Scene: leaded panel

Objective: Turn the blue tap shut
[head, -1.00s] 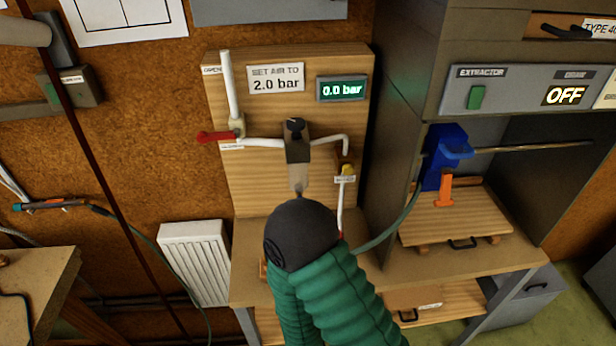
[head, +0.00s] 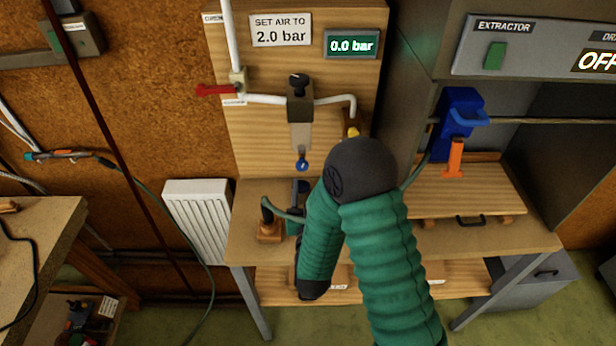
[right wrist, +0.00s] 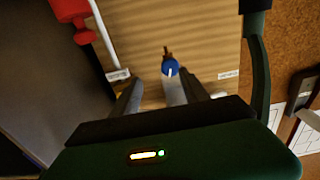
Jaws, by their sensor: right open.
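The blue tap (head: 302,164) is a small round knob at the lower end of the grey bowl (head: 300,135), below the black-topped regulator (head: 299,88) on the wooden board. It also shows in the right wrist view as a blue knob (right wrist: 170,67) with a white mark, beside a small brown piece. My right gripper (right wrist: 162,84) is open, its two fingers on either side of the bowl in that picture. How near they are in depth, I cannot tell. In the head view my arm hides most of the gripper. My left gripper is not in view.
A display (head: 352,44) reads 0.0 bar beside a sign (head: 281,30) for 2.0 bar. A red lever (head: 215,90) points left on the pipe. A wooden stand (head: 270,231) with a hose stands on the bench.

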